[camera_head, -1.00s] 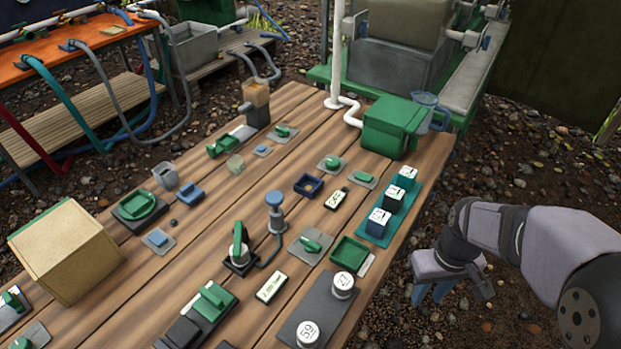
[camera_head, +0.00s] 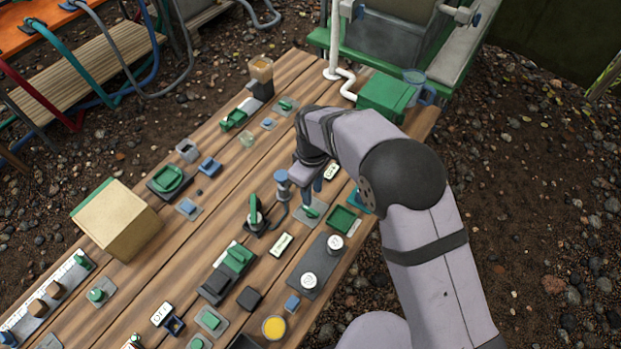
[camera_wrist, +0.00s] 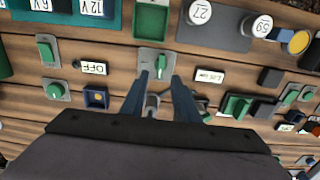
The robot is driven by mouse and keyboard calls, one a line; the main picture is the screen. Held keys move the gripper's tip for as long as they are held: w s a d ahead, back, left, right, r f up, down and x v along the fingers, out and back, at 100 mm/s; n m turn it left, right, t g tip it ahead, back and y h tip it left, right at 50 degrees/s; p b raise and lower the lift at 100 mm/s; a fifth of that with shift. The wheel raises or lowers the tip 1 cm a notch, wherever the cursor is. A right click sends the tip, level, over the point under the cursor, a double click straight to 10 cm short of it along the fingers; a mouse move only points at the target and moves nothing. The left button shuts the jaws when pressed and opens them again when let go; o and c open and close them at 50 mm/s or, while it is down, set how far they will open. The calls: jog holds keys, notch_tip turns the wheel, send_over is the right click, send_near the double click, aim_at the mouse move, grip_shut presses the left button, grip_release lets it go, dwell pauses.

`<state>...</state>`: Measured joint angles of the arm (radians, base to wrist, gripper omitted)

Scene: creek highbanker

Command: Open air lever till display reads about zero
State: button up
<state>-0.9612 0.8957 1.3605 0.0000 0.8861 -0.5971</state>
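Several green levers sit on the plank table, and none is clearly marked as the air lever. My gripper (camera_head: 314,186) hangs over a green lever on a grey plate (camera_head: 312,210). In the wrist view my gripper (camera_wrist: 159,78) has two blue fingers spread apart and empty, with the green lever (camera_wrist: 155,61) just beyond the tips; contact cannot be told. A taller green lever on a black base (camera_head: 254,214) stands to the left. A small white display (camera_head: 282,244) lies nearby; in the wrist view this display (camera_wrist: 209,75) is too small to read surely.
A blue-topped post (camera_head: 282,184) with a hose stands close left of my gripper. A green tray (camera_head: 341,219) and a dark plate with white round weights (camera_head: 308,281) lie to the right and front.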

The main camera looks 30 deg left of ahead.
aim_at(311, 210)
jog(key=shift+s+a, duration=0.1)
jog(key=shift+a, duration=0.05)
jog(key=shift+f, duration=0.2)
jog(key=shift+f+b, duration=3.05)
jog(key=shift+f, duration=1.2)
jog(key=shift+c, duration=0.3)
jog(key=c, duration=0.5)
